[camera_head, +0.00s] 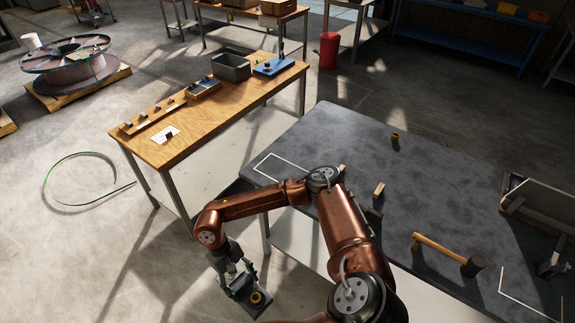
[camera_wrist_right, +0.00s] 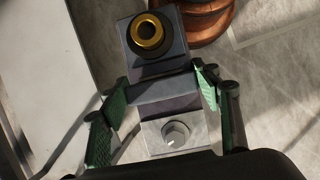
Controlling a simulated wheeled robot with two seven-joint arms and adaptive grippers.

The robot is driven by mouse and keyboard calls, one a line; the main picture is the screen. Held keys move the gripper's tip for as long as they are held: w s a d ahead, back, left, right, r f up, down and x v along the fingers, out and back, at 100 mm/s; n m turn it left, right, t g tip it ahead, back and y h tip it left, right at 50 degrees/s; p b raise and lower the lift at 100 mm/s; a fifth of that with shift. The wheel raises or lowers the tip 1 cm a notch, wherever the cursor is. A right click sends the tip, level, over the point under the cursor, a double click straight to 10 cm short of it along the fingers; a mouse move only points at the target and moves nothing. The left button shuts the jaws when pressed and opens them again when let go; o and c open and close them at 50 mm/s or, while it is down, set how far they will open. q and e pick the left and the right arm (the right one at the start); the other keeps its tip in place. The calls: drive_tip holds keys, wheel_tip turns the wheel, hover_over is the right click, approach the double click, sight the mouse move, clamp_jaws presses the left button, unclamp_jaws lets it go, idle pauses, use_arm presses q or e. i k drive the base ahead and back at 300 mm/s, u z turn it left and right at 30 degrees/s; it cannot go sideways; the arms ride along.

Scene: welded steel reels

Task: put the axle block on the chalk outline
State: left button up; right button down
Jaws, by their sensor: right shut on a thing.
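My right gripper (camera_head: 236,280) is shut on the axle block (camera_head: 256,300), a dark block with a brass ring in its top. The block is held beyond the dark table's left edge, apart from the table. A white chalk outline (camera_head: 257,164) lies at the table's left end, partly hidden by my copper arm. Another white outline (camera_head: 501,284) lies at the right, cut by the frame. My left gripper is not in view.
A wooden bench (camera_head: 175,145) stands behind. A cable loop (camera_head: 75,205) lies on the floor. The table's middle is mostly clear.

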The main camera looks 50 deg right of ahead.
sight(283, 171)
drive_tip(key=z, duration=0.55)
drive_tip(key=i, duration=0.65)
drive_tip(key=z, duration=0.5)
